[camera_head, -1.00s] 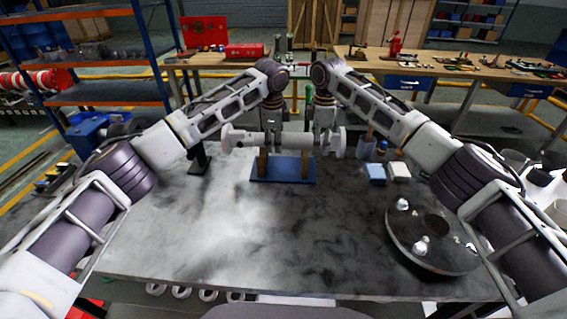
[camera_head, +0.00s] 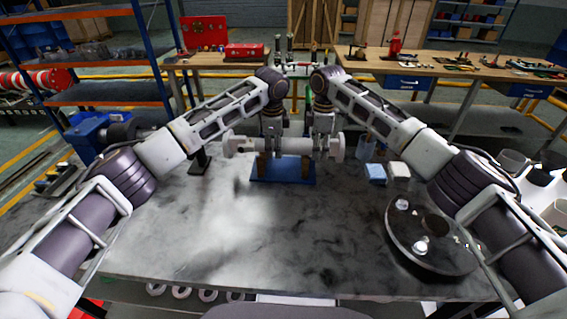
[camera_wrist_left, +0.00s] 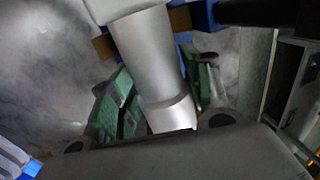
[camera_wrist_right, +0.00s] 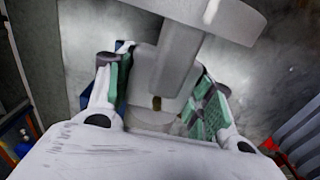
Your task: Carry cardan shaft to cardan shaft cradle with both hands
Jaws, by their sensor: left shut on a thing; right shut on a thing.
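The cardan shaft (camera_head: 290,145) is a grey bar with a wide flange at its right end. It lies level, left to right, across the head view. My left gripper (camera_head: 271,143) and right gripper (camera_head: 322,143) are shut on it from above. In the left wrist view the shaft (camera_wrist_left: 150,60) runs between green-padded fingers; in the right wrist view the shaft (camera_wrist_right: 170,65) is also between the fingers, near the flange. The cardan shaft cradle (camera_head: 283,179) has a blue base and brown supports directly under the shaft. I cannot tell whether the shaft touches the supports.
A dark round plate (camera_head: 430,240) with metal knobs stands on the right of the grey table (camera_head: 250,265). Blue and white blocks (camera_head: 375,172) lie right of the cradle. A black stand (camera_head: 200,160) is on its left. The table's front middle is clear.

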